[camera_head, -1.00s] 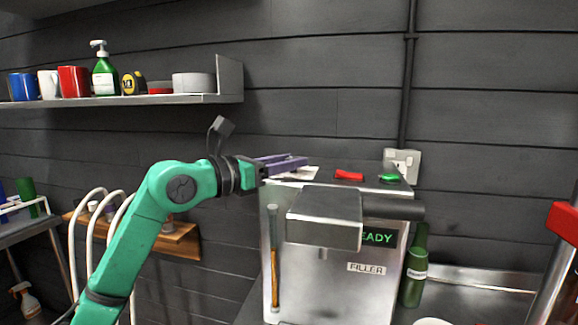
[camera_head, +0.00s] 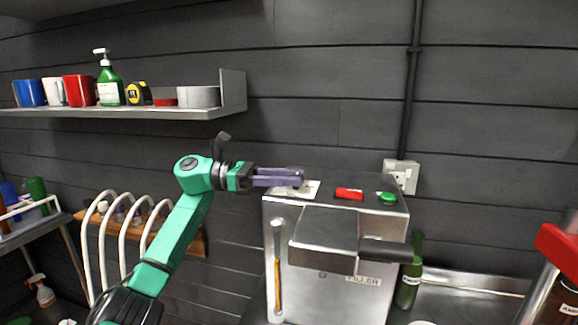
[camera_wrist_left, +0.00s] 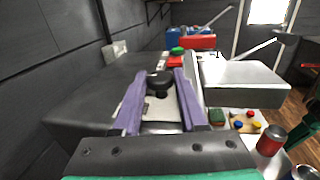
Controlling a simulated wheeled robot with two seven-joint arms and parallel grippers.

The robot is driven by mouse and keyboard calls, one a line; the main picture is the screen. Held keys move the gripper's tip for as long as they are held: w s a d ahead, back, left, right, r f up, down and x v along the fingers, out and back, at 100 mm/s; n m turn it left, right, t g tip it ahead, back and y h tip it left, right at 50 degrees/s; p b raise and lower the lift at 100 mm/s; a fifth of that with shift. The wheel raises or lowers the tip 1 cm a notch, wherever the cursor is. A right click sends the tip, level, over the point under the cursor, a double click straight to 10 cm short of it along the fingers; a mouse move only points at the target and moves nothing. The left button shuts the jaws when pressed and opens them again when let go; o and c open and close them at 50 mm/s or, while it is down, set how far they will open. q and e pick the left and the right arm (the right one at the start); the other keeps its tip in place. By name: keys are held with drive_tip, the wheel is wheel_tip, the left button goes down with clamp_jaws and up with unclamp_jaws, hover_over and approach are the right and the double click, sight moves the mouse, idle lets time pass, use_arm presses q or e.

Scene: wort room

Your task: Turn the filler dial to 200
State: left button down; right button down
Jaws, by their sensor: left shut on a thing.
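The filler (camera_head: 330,285) is a steel box against the dark wall in the head view. Its top carries a red button (camera_head: 349,194), a green button (camera_head: 387,197) and a white dial plate (camera_head: 312,190). The black dial (camera_wrist_left: 159,83) shows in the left wrist view, between the purple fingers of my left gripper (camera_wrist_left: 164,80). The left gripper (camera_head: 302,178) is shut on it from the left, low over the filler's top. The dial's pointer and scale cannot be read. My right gripper is not in view.
A grey block with a dark handle (camera_head: 385,250) juts from the filler's front. A green bottle (camera_head: 410,275) stands right of it. A shelf (camera_head: 130,112) with mugs and a pump bottle is above left. A wall socket (camera_head: 401,175) is behind. White hoops (camera_head: 125,235) stand left.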

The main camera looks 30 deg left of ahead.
use_arm(q)
drive_tip(key=shift+r+m+g, duration=0.1)
drive_tip(key=shift+m+g, duration=0.2)
drive_tip(key=shift+g, duration=0.1)
drive_tip(key=c, duration=0.5)
unclamp_jaws()
drive_tip(key=shift+a, duration=0.1)
